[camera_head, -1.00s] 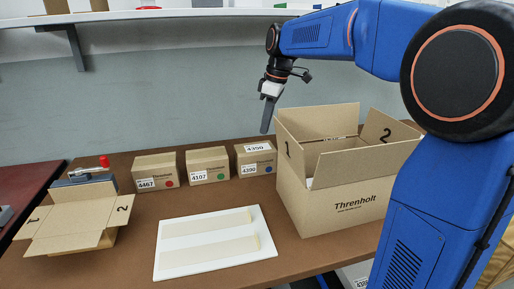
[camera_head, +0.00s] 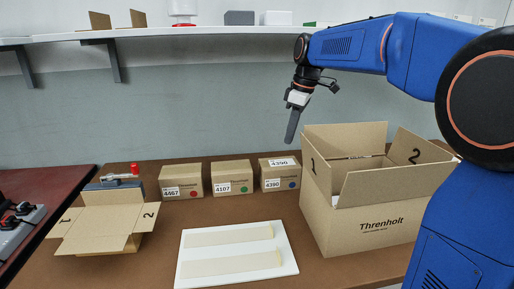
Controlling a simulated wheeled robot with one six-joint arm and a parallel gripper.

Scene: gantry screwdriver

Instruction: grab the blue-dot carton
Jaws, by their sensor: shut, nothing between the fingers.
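The blue-dot carton (camera_head: 280,174) is a small brown box with a blue dot and the label 4390 on its front and a second label on top. It stands at the right end of a row of three cartons at the back of the brown table. My gripper (camera_head: 291,138) points down, shut and empty, in the air above the carton and apart from it. The red-dot carton (camera_head: 181,182) and the green-dot carton (camera_head: 232,177) stand to its left.
A large open Threnholt box (camera_head: 366,226) stands just right of the blue-dot carton, flaps up. A smaller open box (camera_head: 98,241) is at left. A white board (camera_head: 205,239) with two beige strips lies in front. A shelf (camera_head: 200,31) runs along the wall above.

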